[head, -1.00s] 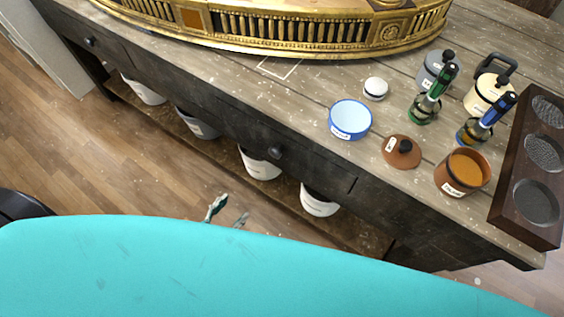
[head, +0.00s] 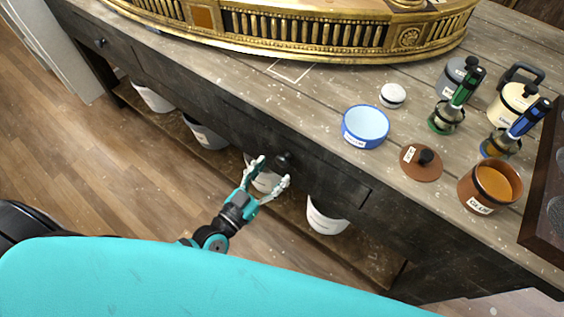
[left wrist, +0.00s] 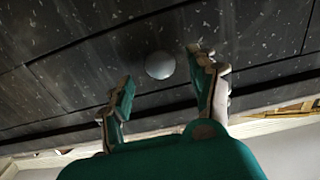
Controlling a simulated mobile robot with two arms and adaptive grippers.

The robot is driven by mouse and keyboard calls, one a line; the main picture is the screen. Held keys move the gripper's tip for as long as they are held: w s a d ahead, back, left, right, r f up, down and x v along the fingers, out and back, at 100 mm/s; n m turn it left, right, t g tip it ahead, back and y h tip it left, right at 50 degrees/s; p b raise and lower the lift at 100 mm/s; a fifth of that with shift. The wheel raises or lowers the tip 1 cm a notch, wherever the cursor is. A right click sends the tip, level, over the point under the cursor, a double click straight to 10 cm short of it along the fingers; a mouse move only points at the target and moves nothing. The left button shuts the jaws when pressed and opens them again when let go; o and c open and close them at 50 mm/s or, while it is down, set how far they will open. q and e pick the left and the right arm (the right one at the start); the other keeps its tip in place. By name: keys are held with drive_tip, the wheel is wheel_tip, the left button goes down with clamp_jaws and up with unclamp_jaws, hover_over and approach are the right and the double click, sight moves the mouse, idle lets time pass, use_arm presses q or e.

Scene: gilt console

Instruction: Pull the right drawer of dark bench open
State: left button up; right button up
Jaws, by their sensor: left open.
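The dark bench (head: 390,222) runs diagonally across the head view, with dark drawer fronts below its worn plank top. The right drawer (head: 318,172) looks closed and has a round dark knob (head: 283,160). My left gripper (head: 275,172) is open, with its fingers pointing at this knob. In the left wrist view the knob (left wrist: 160,65) appears ahead, between and beyond the open fingertips (left wrist: 163,75). I see no clear contact with it. My right gripper is not in view.
Another drawer knob (head: 100,43) is at the far left. White buckets (head: 325,217) stand on the low shelf under the drawers. A blue bowl (head: 366,125), a brown lid (head: 421,162) and a glue pot (head: 488,188) stand on top. The wooden floor in front is clear.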

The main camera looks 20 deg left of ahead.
sight(280, 164)
use_arm(q)
drive_tip(key=x, duration=0.5)
drive_tip(key=shift+b, duration=0.3)
clamp_jaws()
